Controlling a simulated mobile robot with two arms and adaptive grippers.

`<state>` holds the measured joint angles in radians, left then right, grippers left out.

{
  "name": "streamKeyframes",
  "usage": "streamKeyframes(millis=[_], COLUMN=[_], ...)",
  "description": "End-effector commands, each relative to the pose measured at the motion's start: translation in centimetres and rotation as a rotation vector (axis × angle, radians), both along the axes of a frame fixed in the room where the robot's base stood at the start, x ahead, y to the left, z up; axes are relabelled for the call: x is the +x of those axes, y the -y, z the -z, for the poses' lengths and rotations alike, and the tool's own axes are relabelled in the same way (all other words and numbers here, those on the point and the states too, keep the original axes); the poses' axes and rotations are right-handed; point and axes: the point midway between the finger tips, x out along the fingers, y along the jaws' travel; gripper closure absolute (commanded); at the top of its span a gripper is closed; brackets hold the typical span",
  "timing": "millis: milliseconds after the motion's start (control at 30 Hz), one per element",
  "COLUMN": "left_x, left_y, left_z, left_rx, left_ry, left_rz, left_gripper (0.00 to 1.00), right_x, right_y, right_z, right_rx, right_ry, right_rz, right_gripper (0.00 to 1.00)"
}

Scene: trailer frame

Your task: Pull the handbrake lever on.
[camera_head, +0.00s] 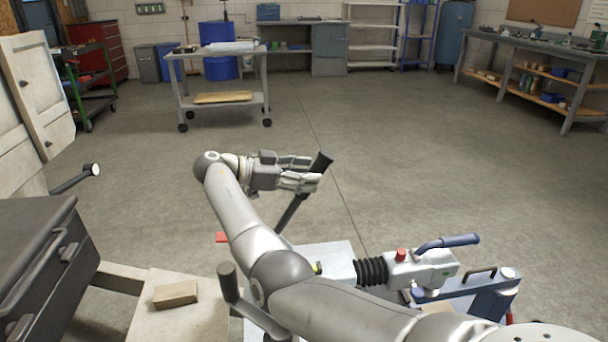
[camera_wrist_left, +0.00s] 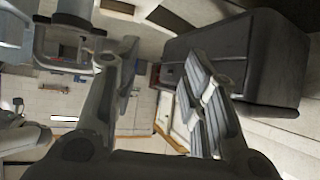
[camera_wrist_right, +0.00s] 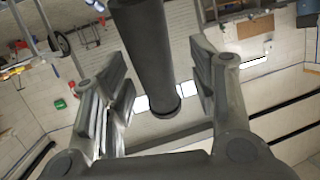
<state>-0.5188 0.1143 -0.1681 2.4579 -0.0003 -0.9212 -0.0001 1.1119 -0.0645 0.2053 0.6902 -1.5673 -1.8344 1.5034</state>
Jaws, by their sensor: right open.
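The handbrake lever is a dark bar with a black grip (camera_head: 321,162). It rises from the trailer frame, tilted up to the right. My right gripper (camera_head: 300,175) is at the upper part of the lever, with open fingers. In the right wrist view the dark grip (camera_wrist_right: 147,55) comes down from the top between the spread fingers (camera_wrist_right: 160,95). I cannot tell whether either finger touches it. My left gripper (camera_wrist_left: 158,95) shows only in the left wrist view, open and empty, with a black box beyond it. The lever's base is partly hidden by my right arm.
The coupling head (camera_head: 420,268) with a blue handle (camera_head: 447,243) and black bellows (camera_head: 371,272) lies right of the lever. A black box (camera_head: 35,250) and a wooden block (camera_head: 176,294) are at left. The floor beyond the lever is clear up to a wheeled cart (camera_head: 220,108).

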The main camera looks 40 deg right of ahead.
Motion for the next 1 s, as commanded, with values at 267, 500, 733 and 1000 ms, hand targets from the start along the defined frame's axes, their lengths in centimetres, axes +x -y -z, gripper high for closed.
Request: streamKeyframes(millis=[267, 500, 733, 1000], left_x=[0.0, 0.0, 0.0, 0.0], left_y=[0.0, 0.0, 0.0, 0.0], left_z=[0.0, 0.0, 0.0, 0.0], left_rx=[0.0, 0.0, 0.0, 0.0], left_ry=[0.0, 0.0, 0.0, 0.0], left_rz=[0.0, 0.0, 0.0, 0.0], left_gripper=[0.6, 0.6, 0.6, 0.6], right_x=[0.0, 0.1, 0.1, 0.1], right_y=[0.1, 0.0, -0.1, -0.1], right_z=[-1.7, -6.4, -9.4, -10.0], right_rx=[-0.001, 0.0, -0.001, 0.0], right_ry=[0.003, 0.004, 0.002, -0.002], right_rz=[0.002, 0.0, 0.0, -0.001], right_gripper=[0.47, 0.47, 0.47, 0.47])
